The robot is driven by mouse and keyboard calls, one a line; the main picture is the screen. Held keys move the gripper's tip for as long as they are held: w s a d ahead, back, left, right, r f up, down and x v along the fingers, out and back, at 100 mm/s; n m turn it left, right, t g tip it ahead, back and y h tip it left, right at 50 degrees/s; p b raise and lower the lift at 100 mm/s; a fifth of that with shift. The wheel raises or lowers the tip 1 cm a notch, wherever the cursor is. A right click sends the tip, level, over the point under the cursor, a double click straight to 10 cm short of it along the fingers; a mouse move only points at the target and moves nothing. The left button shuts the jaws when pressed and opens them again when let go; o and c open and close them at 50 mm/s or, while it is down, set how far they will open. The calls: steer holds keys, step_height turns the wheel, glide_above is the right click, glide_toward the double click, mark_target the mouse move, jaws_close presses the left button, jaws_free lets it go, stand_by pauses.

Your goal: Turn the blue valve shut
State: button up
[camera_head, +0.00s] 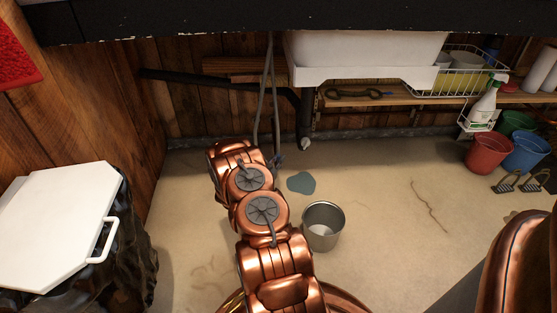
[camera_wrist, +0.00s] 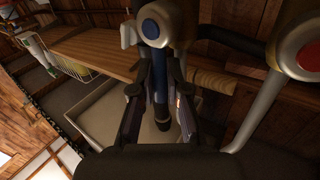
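In the wrist view, a round pale cap with a blue centre (camera_wrist: 151,29) marks the blue valve, at the top middle. A dark blue bar (camera_wrist: 160,86) runs down from it between the fingers of my gripper (camera_wrist: 157,76). The fingers are apart, one on each side of the bar; I cannot tell whether they touch it. A similar cap with a red centre (camera_wrist: 309,56) is at the right edge, on a grey pipe. In the head view, my copper arm reaches toward the back wall, and my gripper and the blue valve cannot be made out.
In the head view, a metal bucket (camera_head: 323,229) stands right of my arm, near a small puddle (camera_head: 301,183). A white sink (camera_head: 365,55) hangs above. A white-lidded bin (camera_head: 55,225) is at left. Red (camera_head: 487,154) and blue (camera_head: 527,153) buckets are at right. Floor between is clear.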

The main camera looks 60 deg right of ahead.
jaws_close()
